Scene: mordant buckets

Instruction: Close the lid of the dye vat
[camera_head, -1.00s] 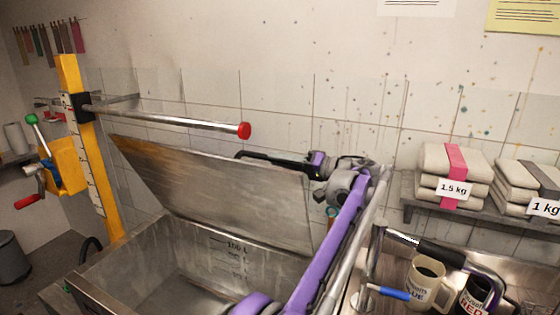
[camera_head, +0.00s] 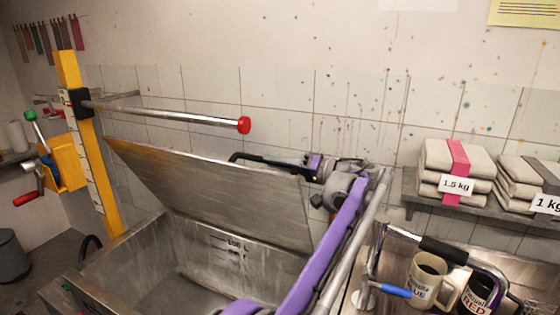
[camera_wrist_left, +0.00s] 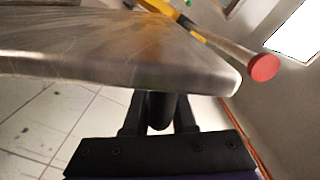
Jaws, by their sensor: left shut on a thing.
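The dye vat (camera_head: 120,265) is an open steel basin at the lower left, with volume marks on its inner back wall. Its steel lid (camera_head: 215,195) stands raised and tilted above the back of the basin. A black bar handle (camera_head: 262,157) runs along the lid's upper edge. My left gripper (camera_head: 314,166) is shut on this handle near its right end. In the left wrist view, the gripper's black fingers (camera_wrist_left: 160,112) close around a dark bar just below the lid's edge (camera_wrist_left: 120,70). My right gripper is not in view.
A metal rod with a red end knob (camera_head: 244,125) juts from a yellow post (camera_head: 90,165) above the lid. Folded cloth stacks (camera_head: 452,170) lie on a shelf at right. Mugs (camera_head: 430,280) stand right of the vat. A dark bin (camera_head: 12,257) stands far left.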

